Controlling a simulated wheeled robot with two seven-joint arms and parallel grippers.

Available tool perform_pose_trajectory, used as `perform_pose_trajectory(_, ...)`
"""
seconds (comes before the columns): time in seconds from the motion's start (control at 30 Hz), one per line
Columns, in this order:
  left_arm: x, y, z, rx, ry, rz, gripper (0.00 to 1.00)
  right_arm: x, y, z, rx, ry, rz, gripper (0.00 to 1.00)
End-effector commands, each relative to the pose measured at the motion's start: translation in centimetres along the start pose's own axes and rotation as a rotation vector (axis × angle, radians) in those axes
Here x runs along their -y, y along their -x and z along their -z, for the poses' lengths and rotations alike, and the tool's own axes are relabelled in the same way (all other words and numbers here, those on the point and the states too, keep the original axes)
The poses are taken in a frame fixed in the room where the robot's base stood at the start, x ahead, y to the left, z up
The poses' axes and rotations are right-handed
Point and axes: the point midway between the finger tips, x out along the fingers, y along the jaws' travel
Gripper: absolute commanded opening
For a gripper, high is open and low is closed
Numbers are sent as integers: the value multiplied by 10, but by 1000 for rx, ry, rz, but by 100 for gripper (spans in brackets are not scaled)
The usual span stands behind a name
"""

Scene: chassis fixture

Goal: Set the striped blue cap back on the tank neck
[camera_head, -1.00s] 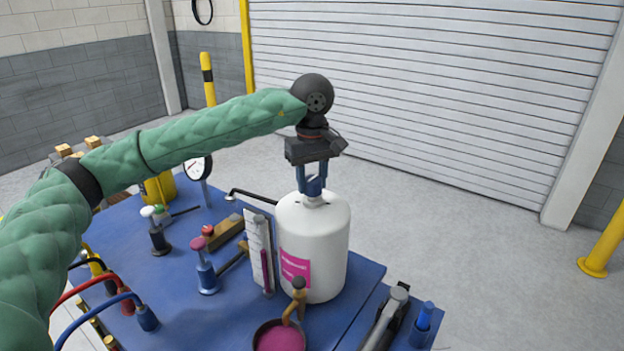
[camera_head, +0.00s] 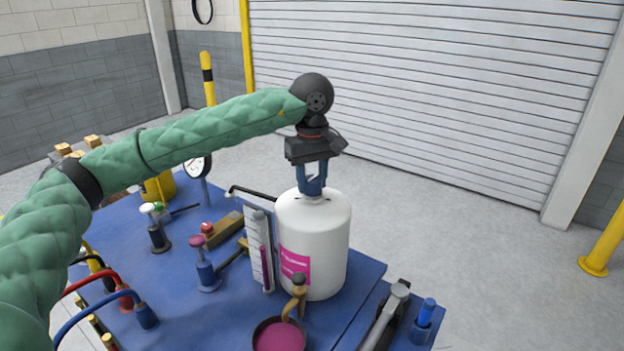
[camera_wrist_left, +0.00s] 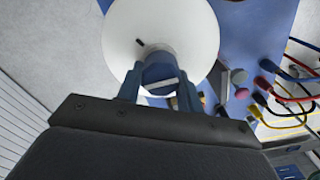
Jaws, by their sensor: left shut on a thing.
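The white tank (camera_head: 313,235) with a magenta label stands upright on the blue fixture top (camera_head: 185,285). My left gripper (camera_head: 312,190) points straight down over the tank neck and is shut on the blue cap (camera_wrist_left: 160,74). The cap sits right at the top of the neck, largely hidden by the fingers in the head view. The wrist view shows the cap between the fingers with the tank (camera_wrist_left: 200,30) round below it. I cannot tell whether the cap is fully seated. My right gripper is not in view.
A pressure gauge (camera_head: 198,166), a bent black pipe (camera_head: 252,192), a white scale plate (camera_head: 258,245) and a plunger with a purple knob (camera_head: 197,241) stand left of the tank. A bowl of magenta liquid (camera_head: 278,338) is in front. Hoses (camera_head: 95,303) lie at the left.

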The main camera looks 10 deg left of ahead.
Motion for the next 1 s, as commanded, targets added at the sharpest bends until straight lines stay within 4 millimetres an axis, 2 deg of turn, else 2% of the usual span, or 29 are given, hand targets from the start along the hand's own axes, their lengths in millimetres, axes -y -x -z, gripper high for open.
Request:
perform_pose_trajectory(0.3, 0, -6, 0, 1, 0, 1, 5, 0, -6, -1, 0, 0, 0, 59)
perform_pose_trajectory(0.33, 0, -6, 0, 1, 0, 1, 38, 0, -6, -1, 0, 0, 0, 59)
perform_pose_trajectory(0.4, 0, -5, 0, 1, 0, 1, 52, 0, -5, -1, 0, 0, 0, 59)
perform_pose_trajectory(0.47, 0, -5, 0, 1, 0, 1, 62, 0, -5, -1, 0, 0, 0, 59)
perform_pose_trajectory(0.77, 0, -4, 0, 0, 0, 1, 62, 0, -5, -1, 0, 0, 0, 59)
perform_pose_trajectory(1.0, 0, 9, 0, 0, 0, -1, 62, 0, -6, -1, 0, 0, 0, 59)
